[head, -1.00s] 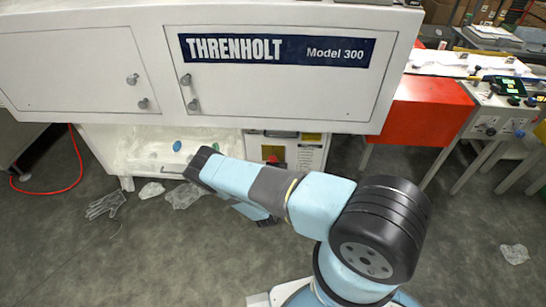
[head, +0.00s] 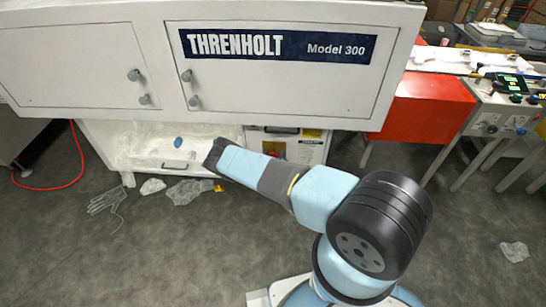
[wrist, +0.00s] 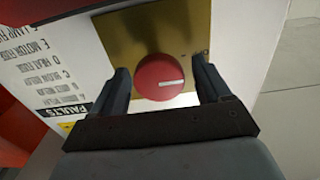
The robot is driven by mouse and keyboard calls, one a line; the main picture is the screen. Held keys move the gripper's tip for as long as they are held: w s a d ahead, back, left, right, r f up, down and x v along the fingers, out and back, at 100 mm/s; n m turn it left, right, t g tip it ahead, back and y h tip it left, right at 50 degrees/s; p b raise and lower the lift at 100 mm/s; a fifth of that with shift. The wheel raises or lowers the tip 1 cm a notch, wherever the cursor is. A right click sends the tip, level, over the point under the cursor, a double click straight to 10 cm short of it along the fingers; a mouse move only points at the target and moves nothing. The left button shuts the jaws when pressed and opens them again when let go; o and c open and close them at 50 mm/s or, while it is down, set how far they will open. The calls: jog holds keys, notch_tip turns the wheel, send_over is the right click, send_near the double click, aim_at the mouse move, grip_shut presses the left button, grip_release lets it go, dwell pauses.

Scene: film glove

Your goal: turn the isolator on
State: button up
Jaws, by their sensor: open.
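The isolator is a round red knob (wrist: 158,77) with a white line on its face, set on a brass plate (wrist: 150,30). In the wrist view the line points to the right, nearly level. My gripper (wrist: 160,68) is open, with one finger on each side of the knob. Gaps show between the fingers and the knob, so it is not gripped. In the head view the brass plate (head: 273,148) shows small on the white lower panel. My arm partly covers the knob there, and my fingers are hidden.
The white THRENHOLT cabinet (head: 90,70) overhangs the panel. A printed fault list (wrist: 75,80) is beside the plate. An open tray (head: 178,164) with a blue item is at left. Clear film scraps (head: 190,191) and a glove (head: 105,199) lie on the floor.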

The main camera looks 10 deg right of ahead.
jog(key=shift+w, duration=0.1)
jog(key=shift+c, duration=0.2)
jog(key=c, duration=0.9)
jog(key=shift+c, duration=0.2)
jog(key=m, duration=0.4)
jog(key=shift+d+m, duration=0.2)
jog(key=shift+m, duration=0.2)
jog(key=m, duration=0.4)
jog(key=shift+d+m, duration=0.2)
jog(key=shift+m, duration=0.1)
jog(key=m, duration=0.4)
jog(key=shift+d+f+m, duration=0.1)
jog(key=shift+f+m, duration=0.05)
jog(key=shift+m, duration=0.15)
jog(key=shift+s+f+m, duration=0.1)
jog(key=shift+m, duration=0.9)
jog(key=shift+s+f+m, duration=0.1)
jog(key=shift+m, duration=0.9)
